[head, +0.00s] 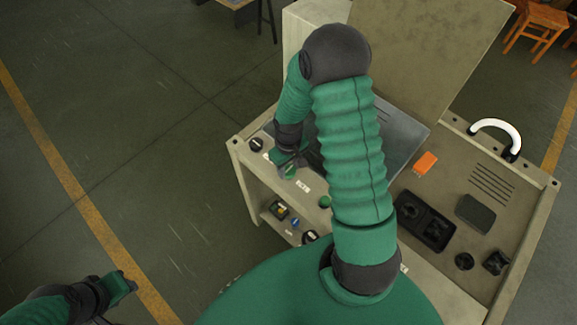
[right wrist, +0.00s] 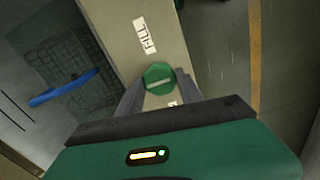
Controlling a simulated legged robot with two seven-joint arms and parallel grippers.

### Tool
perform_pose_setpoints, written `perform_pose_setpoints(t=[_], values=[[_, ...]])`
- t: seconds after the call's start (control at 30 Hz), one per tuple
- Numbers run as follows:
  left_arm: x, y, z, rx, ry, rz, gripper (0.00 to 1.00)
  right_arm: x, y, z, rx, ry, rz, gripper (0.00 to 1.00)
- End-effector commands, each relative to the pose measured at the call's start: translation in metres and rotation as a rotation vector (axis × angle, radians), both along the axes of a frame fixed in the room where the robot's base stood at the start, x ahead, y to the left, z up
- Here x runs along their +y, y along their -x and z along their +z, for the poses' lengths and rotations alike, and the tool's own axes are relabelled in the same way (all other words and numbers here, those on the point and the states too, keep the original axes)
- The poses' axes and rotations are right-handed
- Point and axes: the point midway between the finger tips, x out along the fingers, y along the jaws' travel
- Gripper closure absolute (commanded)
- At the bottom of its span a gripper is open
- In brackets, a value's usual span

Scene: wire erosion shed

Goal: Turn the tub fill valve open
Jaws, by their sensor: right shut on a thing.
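The bar lies nearly crosswise in the wrist view, slightly tilted. My right gripper (right wrist: 158,88) is shut on this knob, one finger on each side. In the head view my right gripper (head: 289,162) partly hides it. My left gripper (head: 127,283) is away over the floor at lower left; its jaws are unclear.
A black knob (head: 257,144) and another green knob (head: 325,201) flank the valve on the ledge. A blue bar (right wrist: 64,88) crosses a wire basket in the tub. An orange block (head: 425,163) and black tray (head: 424,221) lie on the right top. Floor at left is clear.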

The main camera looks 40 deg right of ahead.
Motion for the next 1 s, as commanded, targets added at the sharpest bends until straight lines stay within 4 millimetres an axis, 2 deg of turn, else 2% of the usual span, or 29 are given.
perform_pose_setpoints(t=[0.27, 0.3, 0.43, 0.77, 0.87, 1.0], values=[[0.000, 0.000, 0.000, 0.000, 0.000, 0.000, 0.64, -0.002, -0.004, 0.002, -0.011, 0.004, 0.002, 0.97], [0.000, 0.000, 0.000, 0.000, 0.000, 0.000, 0.64, -0.002, -0.004, 0.002, -0.010, 0.004, 0.002, 0.53], [0.000, 0.000, 0.000, 0.000, 0.000, 0.000, 0.64, -0.001, -0.003, 0.001, -0.007, 0.002, 0.001, 0.36], [0.000, 0.000, 0.000, 0.000, 0.000, 0.000, 0.64, 0.000, -0.001, 0.003, -0.004, 0.001, 0.000, 0.35], [0.000, 0.000, -0.001, 0.000, 0.000, 0.000, 0.64, -0.001, -0.002, 0.014, -0.006, 0.002, -0.002, 0.35], [0.000, 0.000, -0.002, 0.000, 0.000, 0.000, 0.64, -0.001, -0.003, 0.047, -0.009, 0.003, -0.001, 0.35]])
